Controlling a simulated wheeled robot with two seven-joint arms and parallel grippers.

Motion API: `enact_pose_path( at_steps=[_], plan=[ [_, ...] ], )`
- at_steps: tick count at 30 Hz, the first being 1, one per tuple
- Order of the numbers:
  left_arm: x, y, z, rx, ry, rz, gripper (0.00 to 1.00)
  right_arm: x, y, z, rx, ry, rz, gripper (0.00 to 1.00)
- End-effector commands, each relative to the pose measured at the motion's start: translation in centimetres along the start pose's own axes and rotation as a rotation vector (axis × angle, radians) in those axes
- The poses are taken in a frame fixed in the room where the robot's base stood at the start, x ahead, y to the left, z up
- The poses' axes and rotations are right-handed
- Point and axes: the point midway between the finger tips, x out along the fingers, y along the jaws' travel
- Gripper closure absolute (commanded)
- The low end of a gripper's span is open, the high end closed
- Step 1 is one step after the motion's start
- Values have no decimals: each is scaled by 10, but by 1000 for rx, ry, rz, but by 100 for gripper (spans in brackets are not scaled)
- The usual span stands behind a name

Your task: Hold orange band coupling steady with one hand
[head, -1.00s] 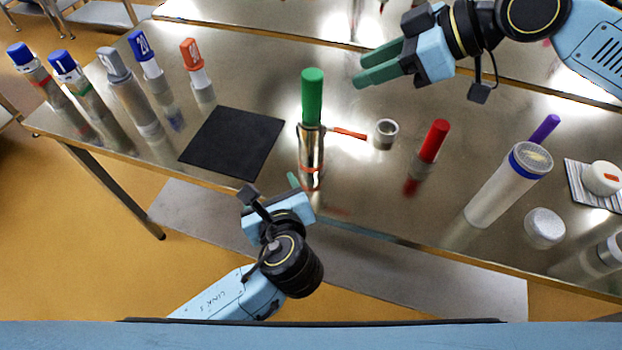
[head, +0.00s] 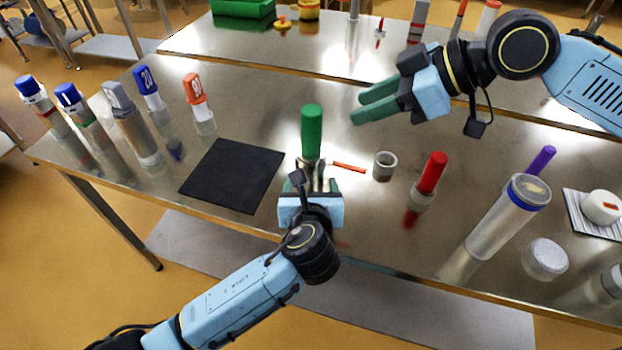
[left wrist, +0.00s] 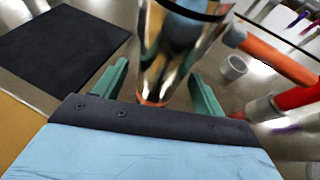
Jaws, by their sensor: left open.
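The orange band coupling is a shiny metal cylinder with an orange band near its foot, best seen in the left wrist view (left wrist: 178,55). A green cylinder (head: 312,132) stands upright at its top in the head view. My left gripper (head: 312,183) reaches in from the front and hides most of the coupling there. In the left wrist view the green fingers of this gripper (left wrist: 160,84) are apart, one on each side of the coupling's lower part; I cannot tell whether they touch it. My right gripper (head: 364,108) is raised at upper right, empty, its fingers apart.
An orange bar (head: 349,167) extends to the coupling's right, beside a grey ring (head: 384,165). A red-topped piece (head: 431,174) and a clear tube (head: 497,228) stand farther right. A black mat (head: 232,176) lies left. Several capped tubes (head: 133,130) stand at far left.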

Motion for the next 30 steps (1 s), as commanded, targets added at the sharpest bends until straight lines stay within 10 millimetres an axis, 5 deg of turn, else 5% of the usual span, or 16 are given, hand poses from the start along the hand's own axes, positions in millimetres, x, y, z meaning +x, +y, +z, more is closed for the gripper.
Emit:
enact_pose_path(
  at_steps=[7,18,30],
  plan=[
    [28,0,0,0,0,0,30,0,0,0,0,0,0,64],
    [34,0,0,-1,1,0,30,0,0,0,0,0,0,64],
    [33,0,0,0,1,0,81,0,0,0,0,0,0,64]
  ],
)
